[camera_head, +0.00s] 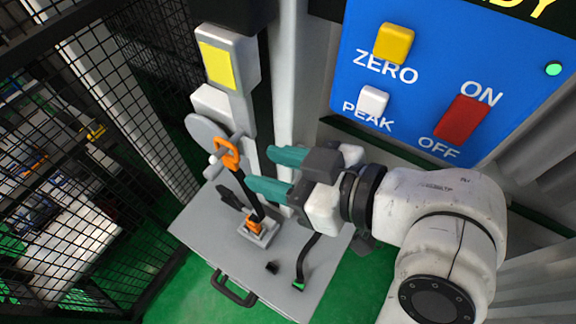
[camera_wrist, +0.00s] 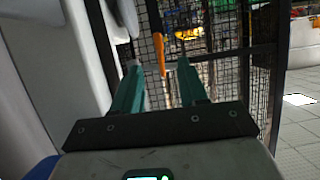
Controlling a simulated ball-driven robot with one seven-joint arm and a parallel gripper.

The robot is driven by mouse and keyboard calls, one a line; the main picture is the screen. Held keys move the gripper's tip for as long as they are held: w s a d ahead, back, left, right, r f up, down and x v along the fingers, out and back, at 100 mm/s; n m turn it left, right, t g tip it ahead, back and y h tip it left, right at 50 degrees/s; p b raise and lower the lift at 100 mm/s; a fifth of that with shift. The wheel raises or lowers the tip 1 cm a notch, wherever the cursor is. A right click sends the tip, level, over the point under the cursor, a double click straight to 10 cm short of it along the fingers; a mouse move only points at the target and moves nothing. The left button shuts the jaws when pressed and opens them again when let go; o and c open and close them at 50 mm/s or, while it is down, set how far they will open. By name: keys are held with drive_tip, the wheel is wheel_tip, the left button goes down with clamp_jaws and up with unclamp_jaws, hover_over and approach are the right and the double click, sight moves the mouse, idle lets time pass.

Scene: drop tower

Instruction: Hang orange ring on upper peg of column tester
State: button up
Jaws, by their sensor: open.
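The orange ring (camera_head: 227,153) is at a short pale peg (camera_head: 214,166) on the column tester (camera_head: 242,112), by a round grey disc. It looks hung on the peg, but the overlap hides how fully. A black strap (camera_head: 243,185) runs from the ring down to an orange piece (camera_head: 254,224) in a small block on the base. My gripper (camera_head: 262,170) has teal fingers, spread open and empty, to the right of the ring and apart from it. In the wrist view, an orange part (camera_wrist: 161,52), probably the ring edge-on, shows between and beyond the open fingertips (camera_wrist: 160,64).
The grey base plate (camera_head: 198,228) has a black handle (camera_head: 232,291) at its front and a loose black strap (camera_head: 305,262) at right. A blue panel (camera_head: 430,65) with buttons stands at upper right. Black mesh fencing (camera_head: 120,110) closes the left side.

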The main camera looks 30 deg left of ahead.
sight(237, 161)
drive_tip(key=p+x, duration=0.1)
drive_tip(key=x, duration=0.7)
drive_tip(key=shift+a+f, duration=0.1)
drive_tip(key=shift+f, duration=0.05)
clamp_jaws()
drive_tip(key=c, duration=0.5)
unclamp_jaws()
drive_tip(key=shift+c, duration=0.7)
drive_tip(key=shift+r+p, duration=0.75)
drive_tip(key=shift+r, duration=0.1)
